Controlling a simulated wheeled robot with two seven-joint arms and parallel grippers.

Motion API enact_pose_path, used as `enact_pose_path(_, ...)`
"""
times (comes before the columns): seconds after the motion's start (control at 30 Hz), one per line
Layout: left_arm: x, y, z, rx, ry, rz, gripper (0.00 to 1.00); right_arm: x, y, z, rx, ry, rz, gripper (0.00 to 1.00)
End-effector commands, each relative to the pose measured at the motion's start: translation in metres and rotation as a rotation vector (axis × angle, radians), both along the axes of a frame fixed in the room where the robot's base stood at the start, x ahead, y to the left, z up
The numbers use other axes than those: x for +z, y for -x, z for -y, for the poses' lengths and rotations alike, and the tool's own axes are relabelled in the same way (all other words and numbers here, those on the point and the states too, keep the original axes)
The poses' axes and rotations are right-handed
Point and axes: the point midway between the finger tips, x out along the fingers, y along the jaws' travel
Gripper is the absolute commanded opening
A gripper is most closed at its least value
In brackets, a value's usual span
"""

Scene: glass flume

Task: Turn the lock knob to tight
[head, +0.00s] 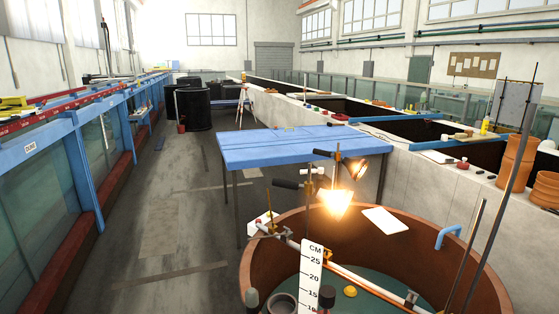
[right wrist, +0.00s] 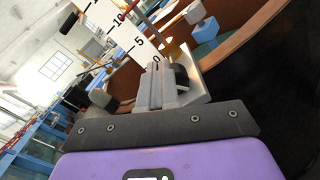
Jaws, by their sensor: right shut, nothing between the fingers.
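A white centimetre scale (head: 312,275) stands upright at the round brown tank. It also shows in the right wrist view (right wrist: 118,27), tilted, with its zero end near my fingers. A black knob-like piece (head: 327,297) is beside the scale's lower part; I cannot tell whether it is the lock knob or how it is set. My right gripper (right wrist: 157,70) is shut and empty, with its grey fingers close to the scale's zero end. A dark rounded piece (right wrist: 181,76) is beside the fingers; contact is unclear. My left gripper is not in view.
The brown tank's rim (head: 262,232) curves around the scale. A blue table (head: 290,148) stands behind. The floor aisle (head: 175,215) at left is clear.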

Motion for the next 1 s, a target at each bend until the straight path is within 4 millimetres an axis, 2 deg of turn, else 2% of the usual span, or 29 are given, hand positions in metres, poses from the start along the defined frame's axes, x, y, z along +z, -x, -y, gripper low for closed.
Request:
enact_pose_path(0.03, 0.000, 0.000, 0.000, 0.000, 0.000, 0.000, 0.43, 0.001, -0.002, 0.007, -0.019, 0.002, 0.004, 0.00)
enact_pose_path(1.0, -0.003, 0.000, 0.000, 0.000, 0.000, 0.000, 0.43, -0.013, 0.011, 0.028, -0.027, 0.006, 0.000, 0.00)
